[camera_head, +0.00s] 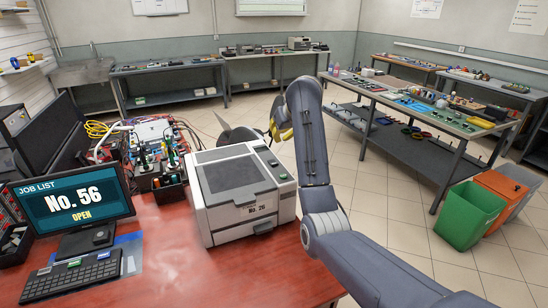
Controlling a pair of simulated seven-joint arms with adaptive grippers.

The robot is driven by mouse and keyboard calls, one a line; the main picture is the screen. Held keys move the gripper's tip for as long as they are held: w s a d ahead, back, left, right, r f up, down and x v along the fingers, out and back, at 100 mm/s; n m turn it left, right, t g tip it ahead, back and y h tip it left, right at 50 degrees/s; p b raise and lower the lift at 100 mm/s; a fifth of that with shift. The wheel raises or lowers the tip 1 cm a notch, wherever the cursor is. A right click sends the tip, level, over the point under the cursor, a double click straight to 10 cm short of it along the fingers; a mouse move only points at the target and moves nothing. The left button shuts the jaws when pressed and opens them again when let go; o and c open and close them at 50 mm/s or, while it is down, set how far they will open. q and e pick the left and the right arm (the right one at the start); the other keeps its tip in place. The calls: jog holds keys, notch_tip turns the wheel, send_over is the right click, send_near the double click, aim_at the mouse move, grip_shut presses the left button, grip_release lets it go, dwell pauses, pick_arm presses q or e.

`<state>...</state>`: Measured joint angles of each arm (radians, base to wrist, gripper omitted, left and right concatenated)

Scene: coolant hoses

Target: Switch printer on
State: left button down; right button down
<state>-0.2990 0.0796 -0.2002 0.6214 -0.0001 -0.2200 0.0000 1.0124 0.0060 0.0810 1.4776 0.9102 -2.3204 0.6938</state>
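The printer (240,190) is a light grey box with a dark top panel. It stands on the red desk and has a "No. 26" label on its front. A dark strip along the right of its top carries small green marks or buttons. I cannot tell whether it is on. My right arm comes in from the bottom right and rises beside the printer's right side. My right gripper (276,126) is mostly hidden behind my forearm, near the printer's back right corner, and I cannot tell whether its fingers are open. My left gripper is not in view.
A monitor (74,207) showing "No. 56 OPEN" and a keyboard (71,277) stand left on the red desk (180,270). Cables and tools crowd behind them. A green bin (469,215), an orange bin (503,190) and workbenches stand beyond. The desk front is clear.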

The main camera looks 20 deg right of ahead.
send_over(272, 160)
jog(key=s, duration=0.3)
notch_tip(272, 160, down, 7)
jog(key=shift+w+d+f, duration=0.1)
jog(key=shift+w+f, duration=0.05)
jog(key=shift+f, duration=0.05)
notch_tip(272, 160, down, 2)
jog(key=shift+f, duration=1.15)
